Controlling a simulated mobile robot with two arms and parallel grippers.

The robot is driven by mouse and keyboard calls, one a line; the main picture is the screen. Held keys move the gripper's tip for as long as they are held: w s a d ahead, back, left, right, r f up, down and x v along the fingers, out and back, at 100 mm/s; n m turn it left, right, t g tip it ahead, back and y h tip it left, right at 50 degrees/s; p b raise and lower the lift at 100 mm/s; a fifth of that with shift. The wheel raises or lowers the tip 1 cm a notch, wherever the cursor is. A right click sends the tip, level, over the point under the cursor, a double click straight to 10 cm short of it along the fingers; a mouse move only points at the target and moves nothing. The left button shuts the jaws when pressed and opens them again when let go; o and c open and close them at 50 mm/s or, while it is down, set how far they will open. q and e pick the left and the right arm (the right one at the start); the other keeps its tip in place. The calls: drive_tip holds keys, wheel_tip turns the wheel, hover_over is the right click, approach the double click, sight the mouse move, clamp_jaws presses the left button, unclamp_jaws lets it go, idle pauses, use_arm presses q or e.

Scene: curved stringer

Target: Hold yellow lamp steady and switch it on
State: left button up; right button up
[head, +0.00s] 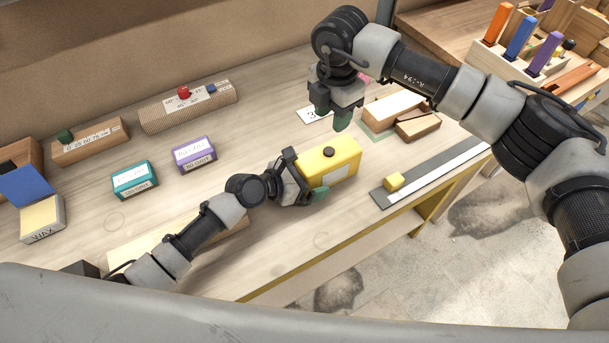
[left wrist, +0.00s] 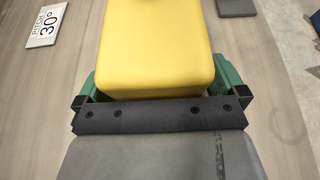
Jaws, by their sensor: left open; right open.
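The yellow lamp (head: 335,165) is a box-like yellow body with a dark round knob (head: 328,152) on top, standing on the workbench. My left gripper (head: 308,180) is at its left end, with the jaws open and a finger on each side of the body. In the left wrist view the lamp (left wrist: 155,50) lies between the green finger pads; I cannot tell whether they touch it. My right gripper (head: 335,115) is open and empty, pointing down above the bench, beyond the lamp in the picture. The knob is not visible in the left wrist view.
A teal box (head: 134,180) and a purple box (head: 194,155) stand left of the lamp. Wooden blocks (head: 393,107) lie behind it to the right.

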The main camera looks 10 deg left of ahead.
use_arm(q)
drive_tip(key=c, duration=1.4)
use_arm(e)
drive_tip(key=shift+c, duration=0.3)
clamp_jaws()
idle(0.4)
